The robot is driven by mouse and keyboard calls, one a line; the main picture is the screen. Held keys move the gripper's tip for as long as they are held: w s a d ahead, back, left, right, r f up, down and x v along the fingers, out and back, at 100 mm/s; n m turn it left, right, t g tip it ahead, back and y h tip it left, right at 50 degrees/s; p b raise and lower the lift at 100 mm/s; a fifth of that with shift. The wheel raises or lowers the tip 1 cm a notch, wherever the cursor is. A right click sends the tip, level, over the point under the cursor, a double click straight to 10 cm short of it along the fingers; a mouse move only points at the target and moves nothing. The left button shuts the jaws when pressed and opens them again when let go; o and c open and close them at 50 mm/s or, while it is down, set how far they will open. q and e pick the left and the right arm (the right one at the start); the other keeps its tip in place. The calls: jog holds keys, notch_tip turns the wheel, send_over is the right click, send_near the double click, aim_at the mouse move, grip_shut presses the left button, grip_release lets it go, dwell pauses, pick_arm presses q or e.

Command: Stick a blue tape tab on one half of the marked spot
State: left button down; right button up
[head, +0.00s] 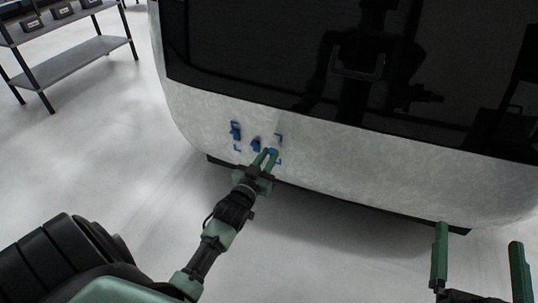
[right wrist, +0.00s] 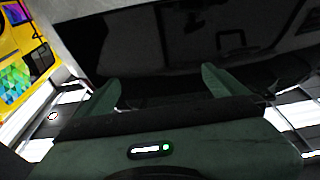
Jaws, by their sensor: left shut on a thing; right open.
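The marked spot, outlined by blue corner marks (head: 279,137), is on the pale lower panel of a large dark-fronted body. One blue piece (head: 235,130) sits at its upper left and a smaller blue piece (head: 255,145) sits near its middle. My left gripper (head: 267,157) is at the right part of the spot, shut on a small blue tab (head: 273,151). The fingers partly hide the tab, and I cannot tell whether it touches the panel. My right gripper (head: 479,235) is open and empty at the lower right; its spread fingers also show in the right wrist view (right wrist: 160,80).
The large body's pale panel (head: 350,160) and glossy dark front (head: 290,60) fill the upper right. A grey shelf rack (head: 75,60) with dark boxes stands at the upper left. The pale floor (head: 110,160) is clear between them.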

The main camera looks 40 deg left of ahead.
aim_at(270, 153)
pick_arm(q)
jog(key=shift+s+d+p, duration=0.1)
jog(key=shift+s+p, duration=0.25)
jog(key=shift+s, duration=0.3)
jog(key=shift+s+d+p, duration=0.1)
jog(key=shift+s+p, duration=0.35)
jog(key=shift+s, duration=0.25)
jog(key=shift+s+d+p, duration=0.15)
jog(key=shift+s+p, duration=0.2)
jog(key=shift+s, duration=0.25)
jog(key=shift+s+d+p, duration=0.1)
jog(key=shift+s+p, duration=0.2)
jog(key=shift+s, duration=0.3)
pick_arm(e)
jog(key=s+d+f+g+h, duration=0.1)
jog(key=s+f+g, duration=0.1)
jog(key=f+g, duration=0.2)
jog(key=s+d+f+g+h, duration=0.1)
jog(key=f+g, duration=0.3)
jog(key=f, duration=0.5)
jog(key=shift+s+d+f+h, duration=0.15)
jog(key=shift+s+d+h, duration=0.2)
jog(key=shift+d, duration=0.2)
